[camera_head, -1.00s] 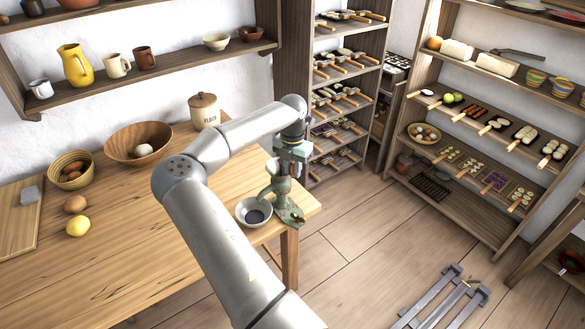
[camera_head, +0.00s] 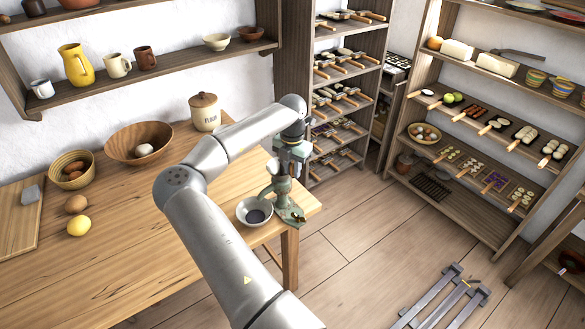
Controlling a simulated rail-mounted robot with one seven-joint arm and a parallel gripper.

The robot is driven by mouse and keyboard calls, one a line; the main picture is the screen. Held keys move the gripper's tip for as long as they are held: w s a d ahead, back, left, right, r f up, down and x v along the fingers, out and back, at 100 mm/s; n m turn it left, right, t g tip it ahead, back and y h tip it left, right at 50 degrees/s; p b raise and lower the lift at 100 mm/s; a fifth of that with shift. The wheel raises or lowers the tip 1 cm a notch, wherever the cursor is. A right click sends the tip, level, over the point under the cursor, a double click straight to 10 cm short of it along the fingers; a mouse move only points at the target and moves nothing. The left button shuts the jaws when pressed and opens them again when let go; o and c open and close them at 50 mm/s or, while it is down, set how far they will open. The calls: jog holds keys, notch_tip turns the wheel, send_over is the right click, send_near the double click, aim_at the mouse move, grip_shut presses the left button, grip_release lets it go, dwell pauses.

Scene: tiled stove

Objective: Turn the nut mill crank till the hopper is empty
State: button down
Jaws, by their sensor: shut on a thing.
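The green nut mill (camera_head: 281,186) stands on the right corner of the wooden table. My gripper (camera_head: 290,160) is over the top of the mill, pointing down, and is shut. It appears to hold the mill's crank, but the crank itself is mostly hidden behind the gripper. A pale bowl (camera_head: 250,219) sits beside the mill at its lower left, with a dark ground heap inside. The inside of the hopper is hidden by my gripper and arm, so its fill cannot be seen.
The table (camera_head: 130,260) holds a flour jar (camera_head: 204,112), a wooden bowl (camera_head: 122,150), a basket (camera_head: 58,180) and a lemon (camera_head: 78,226). Shelves with laden trays (camera_head: 490,180) stand at the right. A grey metal frame (camera_head: 440,300) lies on the floor.

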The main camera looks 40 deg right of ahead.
jog(key=shift+w+r, duration=0.15)
jog(key=shift+w, duration=0.1)
jog(key=c, duration=1.2)
grip_release()
jog(key=shift+s, duration=0.1)
notch_tip(320, 180, up, 12)
